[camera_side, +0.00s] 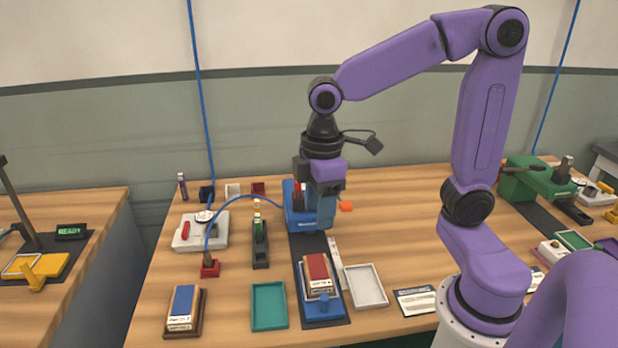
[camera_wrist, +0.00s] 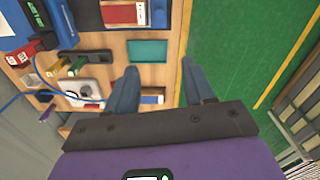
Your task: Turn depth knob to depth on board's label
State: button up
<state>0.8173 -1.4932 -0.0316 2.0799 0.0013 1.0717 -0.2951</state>
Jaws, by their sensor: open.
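A red board (camera_side: 316,266) with a pale label on its front lies on a blue sled (camera_side: 338,310) at the front of a dark track. The label's text is too small to read. It also shows at the top of the wrist view (camera_wrist: 118,14). A small blue knob (camera_side: 323,300) stands at the sled's front; I cannot tell whether it is the depth knob. A blue machine (camera_side: 294,207) stands at the track's far end, partly hidden by my gripper. My gripper (camera_side: 325,218) is open; its blue fingers (camera_wrist: 160,92) are apart and nothing is between them.
A teal tray (camera_side: 269,306) and a white tray (camera_side: 366,286) flank the track. A blue board (camera_side: 182,305) lies at front left. A grey box (camera_side: 201,231), a black stand (camera_side: 260,243) and a blue cable are left of the machine. A printed card (camera_side: 414,301) lies right.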

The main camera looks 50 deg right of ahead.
jog(key=w+d+r+m, duration=0.15)
jog(key=w+d, duration=0.25)
jog(key=w, duration=0.7)
jog(key=w+d+m, duration=0.1)
jog(key=w+d, duration=0.5)
jog(key=d, duration=0.6)
jog(key=w+d+m, duration=0.1)
jog(key=w+d, duration=0.6)
jog(key=d, duration=0.6)
notch_tip(320, 180, down, 16)
jog(key=shift+a+f, duration=0.15)
jog(key=shift+f, duration=0.1)
jog(key=shift+s, duration=0.1)
jog(key=shift+c, duration=0.3)
grip_shut()
